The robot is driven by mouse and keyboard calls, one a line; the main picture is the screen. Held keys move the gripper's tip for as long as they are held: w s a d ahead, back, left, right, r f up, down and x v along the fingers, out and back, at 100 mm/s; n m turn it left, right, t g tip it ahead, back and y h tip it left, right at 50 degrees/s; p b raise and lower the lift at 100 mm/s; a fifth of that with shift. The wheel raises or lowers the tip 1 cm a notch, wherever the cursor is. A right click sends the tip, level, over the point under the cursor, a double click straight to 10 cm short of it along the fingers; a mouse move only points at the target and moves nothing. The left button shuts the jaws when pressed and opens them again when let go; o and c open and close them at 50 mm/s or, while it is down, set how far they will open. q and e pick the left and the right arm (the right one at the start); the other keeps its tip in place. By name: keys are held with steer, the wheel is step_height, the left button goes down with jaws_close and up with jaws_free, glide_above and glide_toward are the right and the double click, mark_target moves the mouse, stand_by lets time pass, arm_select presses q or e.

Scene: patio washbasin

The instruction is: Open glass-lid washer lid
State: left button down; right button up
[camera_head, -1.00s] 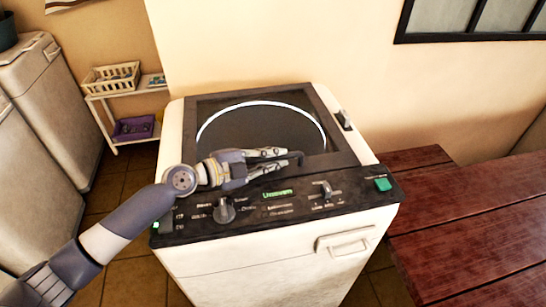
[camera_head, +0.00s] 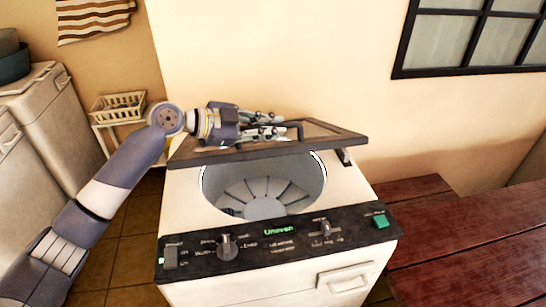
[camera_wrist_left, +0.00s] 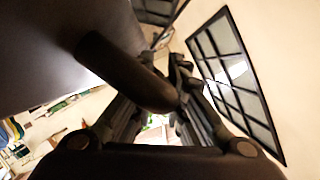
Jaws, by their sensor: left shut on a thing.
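The white top-loading washer (camera_head: 186,206) stands in the middle of the head view. Its dark-framed glass lid (camera_head: 340,137) is raised and tilted up, hinged at the back. The round drum (camera_head: 262,190) shows open below it. My left gripper (camera_head: 284,126) is shut on the dark lid handle (camera_head: 298,128) at the lid's front edge. In the left wrist view the handle (camera_wrist_left: 125,70) is a thick dark bar running between the fingers (camera_wrist_left: 165,112). The fingers partly hide where they touch it. My right gripper is in neither view.
The control panel (camera_head: 275,245) with knobs and a green button runs along the washer's front. A red-brown wooden table (camera_head: 470,235) stands close on the right. A shelf with a basket (camera_head: 118,106) and white cabinets (camera_head: 50,120) are at left.

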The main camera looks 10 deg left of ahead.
arm_select(q)
steer(key=w+a+r, duration=0.1)
steer(key=w+r, duration=0.3)
steer(key=r, duration=0.2)
steer(key=shift+w+a+n, duration=0.15)
steer(key=shift+a+n, duration=0.1)
steer(key=shift+n, duration=0.05)
